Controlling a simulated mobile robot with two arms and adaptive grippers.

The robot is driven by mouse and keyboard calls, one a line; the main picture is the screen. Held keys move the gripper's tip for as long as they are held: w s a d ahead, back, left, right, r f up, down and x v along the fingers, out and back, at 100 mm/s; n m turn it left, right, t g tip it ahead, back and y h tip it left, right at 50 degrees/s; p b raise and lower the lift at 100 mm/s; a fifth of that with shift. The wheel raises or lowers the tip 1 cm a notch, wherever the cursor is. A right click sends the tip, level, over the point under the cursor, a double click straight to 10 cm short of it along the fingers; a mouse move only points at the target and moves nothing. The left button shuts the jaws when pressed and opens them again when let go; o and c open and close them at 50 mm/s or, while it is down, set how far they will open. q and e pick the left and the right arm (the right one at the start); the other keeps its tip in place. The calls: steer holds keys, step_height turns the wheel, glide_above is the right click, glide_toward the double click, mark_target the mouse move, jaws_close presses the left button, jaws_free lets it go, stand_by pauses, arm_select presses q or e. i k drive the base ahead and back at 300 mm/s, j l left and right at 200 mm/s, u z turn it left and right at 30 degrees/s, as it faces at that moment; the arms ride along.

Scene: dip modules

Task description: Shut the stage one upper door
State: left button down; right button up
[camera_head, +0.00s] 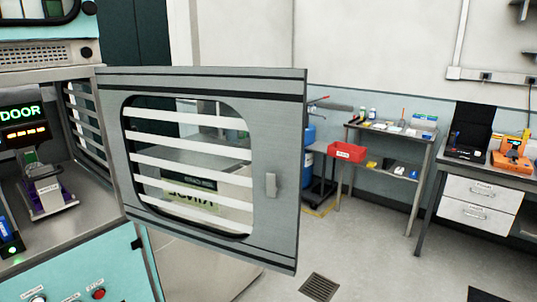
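The upper door (279,120) is a grey metal panel with a rounded, slatted window, seen in the head view. It stands wide open, swung out to the right from the cabinet (85,190) on the left. A small handle (271,186) sits near its free edge. The open chamber shows a lit display reading "DOOR" (23,113) and a dark module with a purple base (50,200) inside. Neither of my grippers shows in this view.
A drain grate (319,287) lies in the open floor right of the door. A metal table with a red bin (347,151) stands at the back. A workbench with white drawers (479,205) is at the right. A teal panel with a red button (98,294) is below the chamber.

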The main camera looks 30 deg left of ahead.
mark_target(271, 102)
steer(key=i+l, duration=0.1)
steer(key=i, duration=0.35)
steer(key=i+l, duration=0.1)
steer(key=i, duration=0.35)
steer(key=i+u, duration=0.15)
steer(key=u, duration=0.25)
steer(key=i+u, duration=0.15)
steer(key=u, duration=0.2)
steer(key=i+l+u, duration=0.15)
steer(key=u, duration=0.25)
steer(key=i+l+u, duration=0.1)
steer(key=u, duration=0.3)
steer(key=i+l+u, duration=0.1)
steer(key=u, duration=0.3)
steer(key=i+l+u, duration=0.15)
steer(key=u, duration=0.25)
steer(key=i+l+u, duration=0.1)
steer(key=u, duration=0.3)
steer(key=l+u, duration=0.25)
steer(key=u, duration=0.15)
steer(key=i+l+u, duration=0.1)
steer(key=l+u, duration=0.15)
steer(key=u, duration=0.15)
